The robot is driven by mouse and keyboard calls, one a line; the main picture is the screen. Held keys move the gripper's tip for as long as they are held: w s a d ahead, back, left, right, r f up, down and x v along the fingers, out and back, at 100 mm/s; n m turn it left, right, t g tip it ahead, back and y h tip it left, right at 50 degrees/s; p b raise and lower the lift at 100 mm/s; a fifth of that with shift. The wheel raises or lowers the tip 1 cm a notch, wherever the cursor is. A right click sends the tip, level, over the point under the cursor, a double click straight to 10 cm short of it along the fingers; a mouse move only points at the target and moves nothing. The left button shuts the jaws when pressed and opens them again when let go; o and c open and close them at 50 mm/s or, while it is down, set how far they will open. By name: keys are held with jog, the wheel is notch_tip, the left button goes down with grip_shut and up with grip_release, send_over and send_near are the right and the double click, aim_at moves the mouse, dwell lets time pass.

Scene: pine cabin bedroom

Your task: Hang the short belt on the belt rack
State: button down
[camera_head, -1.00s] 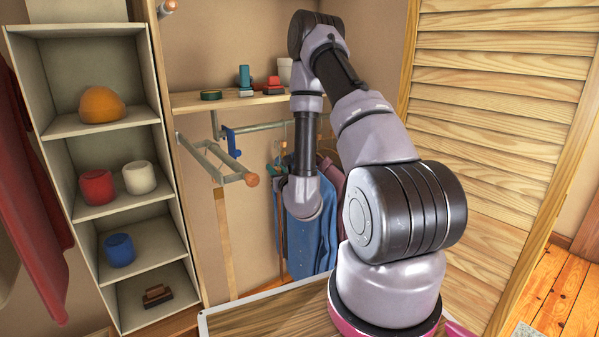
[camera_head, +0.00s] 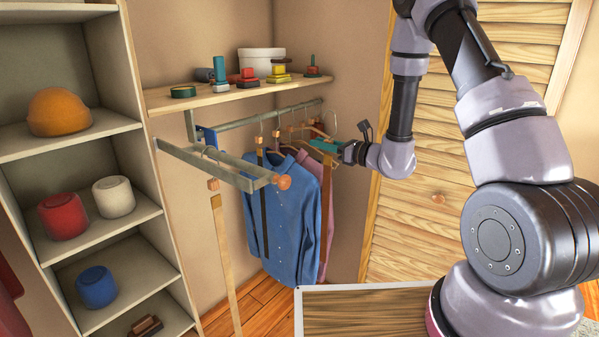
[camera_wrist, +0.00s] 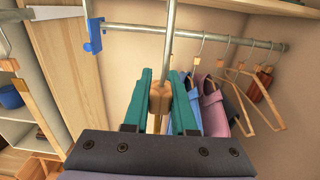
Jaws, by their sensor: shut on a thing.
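My gripper (camera_head: 325,146) has teal fingers and is to the right of the belt rack, near the hanging clothes. In the wrist view my gripper (camera_wrist: 160,105) is shut on a wooden top piece with a tan strip below it, which looks like the short belt (camera_wrist: 159,97). Most of its strap is hidden behind the gripper body. The belt rack (camera_head: 220,170) is a grey metal frame sticking out from the wall, with a wooden knob at its near end. A long tan belt (camera_head: 227,265) hangs from its left part.
A blue shirt (camera_head: 290,220) and a pink garment (camera_head: 327,225) hang from a rail (camera_head: 262,116). A shelf (camera_head: 225,95) above holds small items. A cubby unit (camera_head: 125,230) stands left. A louvred door (camera_head: 430,185) is on the right.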

jog(key=s+a+r+n+g+y, duration=0.35)
jog(key=s+a+n+g, duration=0.6)
jog(key=g, duration=0.55)
jog(key=s+d+f+n+g+h, duration=0.2)
jog(key=s+f+n+g+h, duration=0.3)
jog(key=s+n+g, duration=0.4)
jog(key=s+a+f+g, duration=0.1)
jog(key=s+a+f, duration=0.1)
jog(key=s+a, duration=0.8)
jog(key=shift+s+m+h, duration=0.35)
jog(key=shift+s+m, duration=0.1)
jog(key=shift+s, duration=0.2)
jog(key=shift+f, duration=0.15)
jog(key=c, duration=0.7)
grip_release()
jog(key=shift+o, duration=0.2)
